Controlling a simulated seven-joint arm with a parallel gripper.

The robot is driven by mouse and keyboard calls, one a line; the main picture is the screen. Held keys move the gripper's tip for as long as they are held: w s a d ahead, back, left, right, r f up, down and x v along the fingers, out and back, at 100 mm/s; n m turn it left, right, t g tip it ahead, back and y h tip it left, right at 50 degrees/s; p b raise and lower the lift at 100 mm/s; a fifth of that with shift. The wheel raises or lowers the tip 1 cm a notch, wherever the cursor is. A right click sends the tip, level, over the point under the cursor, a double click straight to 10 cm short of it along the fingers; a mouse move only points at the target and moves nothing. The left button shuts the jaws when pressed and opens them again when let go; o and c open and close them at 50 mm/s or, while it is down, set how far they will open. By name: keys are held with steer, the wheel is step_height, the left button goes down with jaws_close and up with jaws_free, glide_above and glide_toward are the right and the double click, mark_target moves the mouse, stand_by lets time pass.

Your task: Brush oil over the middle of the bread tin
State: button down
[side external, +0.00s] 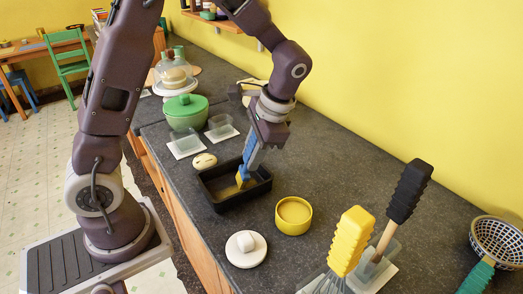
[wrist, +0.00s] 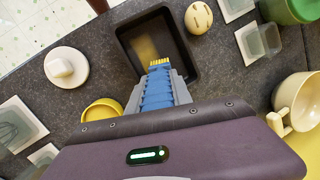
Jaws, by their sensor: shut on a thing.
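The black rectangular bread tin (side external: 258,193) stands on the dark counter and also shows at the top of the wrist view (wrist: 178,24). A yellowish oily patch (wrist: 146,47) lies on the middle and left of its floor. My gripper (side external: 255,154) is shut on the blue ribbed handle of a brush (wrist: 158,88). The brush points down into the tin, its yellow bristles (wrist: 159,63) near the tin's near end in the wrist view. I cannot tell whether the bristles touch the floor. The yellow bowl (side external: 293,216) holds a tan-yellow content and stands apart from the tin.
A green pot (side external: 186,113) and clear tubs (side external: 221,127) stand behind. A yellow-handled whisk (side external: 351,240), a black-handled tool (side external: 409,190) and a colander (side external: 497,240) stand at the right.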

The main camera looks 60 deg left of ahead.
steer(key=shift+s, duration=0.7)
steer(key=shift+s+a, duration=0.15)
steer(key=shift+s, duration=2.45)
steer(key=shift+w+d, duration=0.25)
steer(key=shift+w, duration=1.1)
steer(key=shift+w+d, duration=0.25)
steer(key=shift+w, duration=1.05)
steer(key=w, duration=0.2)
steer(key=w+d, duration=0.1)
steer(key=w, duration=0.2)
steer(key=shift+w, duration=0.1)
steer(key=shift+a, duration=0.1)
